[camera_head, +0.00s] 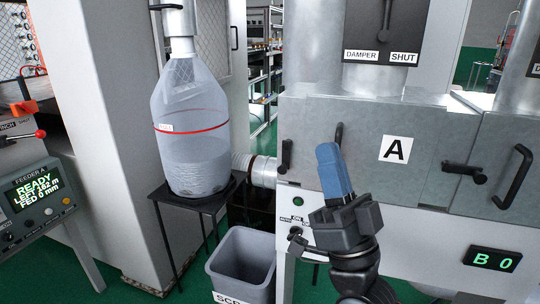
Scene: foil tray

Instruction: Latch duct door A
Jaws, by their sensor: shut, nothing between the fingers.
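Duct door A (375,122) is a grey metal panel, marked with a white letter A label (396,149). It looks flush with the cabinet front, but I cannot tell whether it is fully seated. A black latch handle (285,155) hangs near its left edge. A black pull handle (339,132) shows above and behind my gripper, partly hidden by it. My gripper (327,152) has blue fingers, is shut and empty, and points up in front of the door's left half. I cannot tell whether it touches the door.
A switch (297,240) sits below door A. Left are a grey scrap bin (242,262), a clear bottle (190,135) on a black stand, and a feeder panel (38,195).

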